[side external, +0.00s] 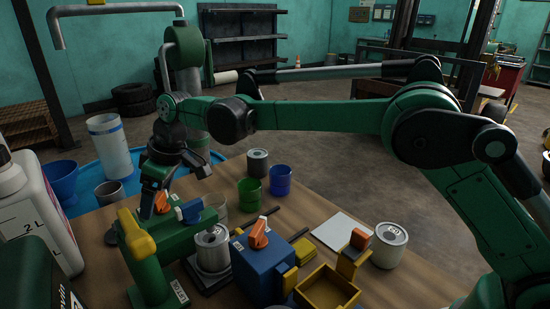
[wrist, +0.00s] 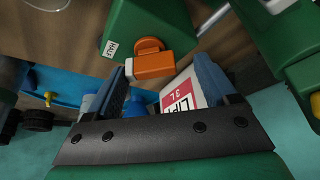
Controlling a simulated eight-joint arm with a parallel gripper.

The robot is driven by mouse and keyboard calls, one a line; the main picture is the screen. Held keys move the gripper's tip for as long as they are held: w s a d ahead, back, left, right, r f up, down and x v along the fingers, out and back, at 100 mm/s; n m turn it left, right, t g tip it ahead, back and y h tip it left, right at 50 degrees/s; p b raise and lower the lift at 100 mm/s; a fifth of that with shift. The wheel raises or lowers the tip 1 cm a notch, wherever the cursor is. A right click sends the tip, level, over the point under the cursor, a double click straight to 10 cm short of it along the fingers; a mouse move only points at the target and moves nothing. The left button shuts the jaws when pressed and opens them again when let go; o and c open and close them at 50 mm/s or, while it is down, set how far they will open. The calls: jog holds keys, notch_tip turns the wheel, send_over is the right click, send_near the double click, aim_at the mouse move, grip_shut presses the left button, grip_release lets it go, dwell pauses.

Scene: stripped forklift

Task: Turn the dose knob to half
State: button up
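An orange knob (wrist: 150,63) sits on a green housing (wrist: 150,25) in the wrist view, beside a white label that seems to read HALF. The knob's bar lies roughly across the view. My gripper (wrist: 166,66) is open, with its two blue-padded fingers on either side of the knob's end and visible gaps. In the side external view my gripper (side external: 152,191) points down over the green stand, close to an orange knob (side external: 161,203).
A blue box (side external: 262,270) with another orange knob (side external: 259,232) stands to the right. A metal can (side external: 212,249), a yellow tray (side external: 327,290) and a white jug (side external: 35,205) crowd the wooden table. Green and blue cups (side external: 250,192) stand behind.

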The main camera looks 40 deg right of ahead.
jog(key=shift+d+r, duration=0.15)
jog(key=shift+r, duration=0.1)
jog(key=shift+v, duration=2.55)
